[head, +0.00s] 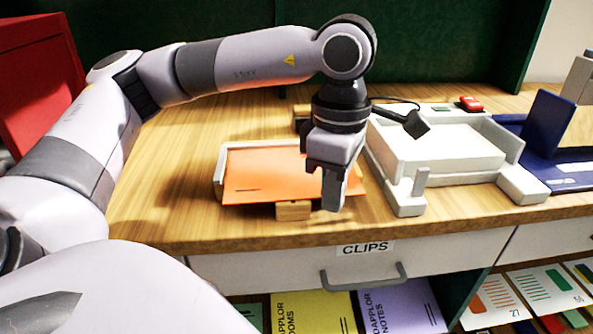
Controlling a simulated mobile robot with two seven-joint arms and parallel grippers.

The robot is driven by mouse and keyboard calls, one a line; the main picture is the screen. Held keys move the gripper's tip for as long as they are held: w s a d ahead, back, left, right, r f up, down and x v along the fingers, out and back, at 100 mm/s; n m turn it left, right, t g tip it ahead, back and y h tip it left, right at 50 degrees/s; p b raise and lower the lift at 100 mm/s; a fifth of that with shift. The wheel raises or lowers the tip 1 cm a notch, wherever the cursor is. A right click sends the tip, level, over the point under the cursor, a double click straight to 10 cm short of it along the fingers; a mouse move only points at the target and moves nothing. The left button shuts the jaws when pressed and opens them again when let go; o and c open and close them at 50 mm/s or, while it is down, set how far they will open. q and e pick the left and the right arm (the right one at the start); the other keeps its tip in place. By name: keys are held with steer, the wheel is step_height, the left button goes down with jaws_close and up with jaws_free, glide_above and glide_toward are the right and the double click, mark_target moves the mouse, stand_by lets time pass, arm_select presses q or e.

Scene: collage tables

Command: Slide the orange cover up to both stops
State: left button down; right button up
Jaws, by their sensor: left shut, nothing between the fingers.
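A small wooden block (293,210) sits at the cover's front edge. My left gripper (333,207) is shut and empty, pointing down at the front right part of the cover. It hides that part, and I cannot tell whether the fingers touch the cover. A second stop is not clearly seen. My right gripper is out of view.
A white tray-like fixture (408,192) stands right of the cover, with a red button piece (471,103) behind it. A blue holder (551,122) is at the far right. A drawer labelled CLIPS (300,268) lies below the table's front edge.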

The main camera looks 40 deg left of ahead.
arm_select(q)
steer(key=shift+s+d, duration=0.3)
steer(key=shift+d, duration=0.1)
steer(key=shift+r, duration=0.2)
step_height(320, 180, up, 7)
steer(key=p, duration=0.4)
steer(key=shift+f, duration=0.2)
